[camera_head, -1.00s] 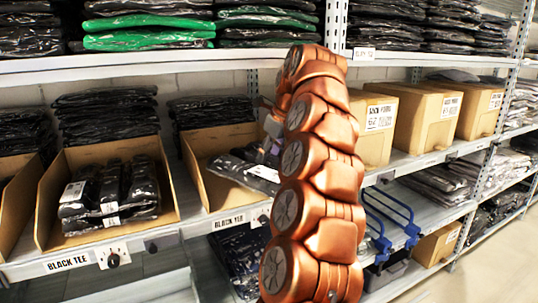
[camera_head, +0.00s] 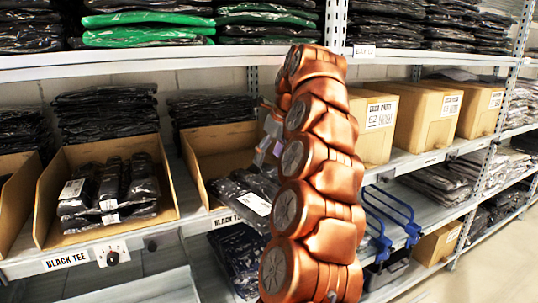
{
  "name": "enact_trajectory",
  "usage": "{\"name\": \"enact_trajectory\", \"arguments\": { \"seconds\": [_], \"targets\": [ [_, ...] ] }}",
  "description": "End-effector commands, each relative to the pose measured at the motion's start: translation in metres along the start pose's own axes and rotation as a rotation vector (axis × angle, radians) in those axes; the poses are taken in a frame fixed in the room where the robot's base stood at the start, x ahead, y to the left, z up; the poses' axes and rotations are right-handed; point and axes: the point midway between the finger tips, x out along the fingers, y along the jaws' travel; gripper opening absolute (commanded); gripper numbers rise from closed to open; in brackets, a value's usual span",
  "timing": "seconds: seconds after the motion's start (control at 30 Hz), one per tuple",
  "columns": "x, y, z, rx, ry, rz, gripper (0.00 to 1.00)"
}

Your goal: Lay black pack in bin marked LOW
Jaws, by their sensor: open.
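A black pack (camera_head: 235,193) in shiny film with a white label lies at the front of the middle cardboard bin (camera_head: 205,150), over its low front edge. My arm hides its right end. My gripper (camera_head: 265,152) shows only in part behind my arm, above and apart from the pack; it is open. No LOW marking is readable; the shelf label under this bin reads "BLACK" and is partly hidden.
A left bin (camera_head: 50,205) holds several black packs (camera_head: 110,190), with a BLACK TEE label (camera_head: 67,260) below. Closed cardboard boxes (camera_head: 425,118) stand to the right. An upper shelf (camera_head: 170,61) with stacked garments runs above. Blue-handled carriers (camera_head: 390,225) sit lower right.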

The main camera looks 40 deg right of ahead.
Motion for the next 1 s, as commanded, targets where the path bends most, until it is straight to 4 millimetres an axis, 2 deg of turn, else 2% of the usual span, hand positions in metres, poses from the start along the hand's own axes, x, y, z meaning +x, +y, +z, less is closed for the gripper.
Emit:
{"name": "enact_trajectory", "arguments": {
  "seconds": [0.77, 1.0],
  "targets": [
    [-0.038, -0.001, 0.005, 0.000, -0.002, -0.003, 0.72],
    [-0.068, -0.001, 0.005, 0.002, -0.001, -0.001, 0.72]
  ]
}}
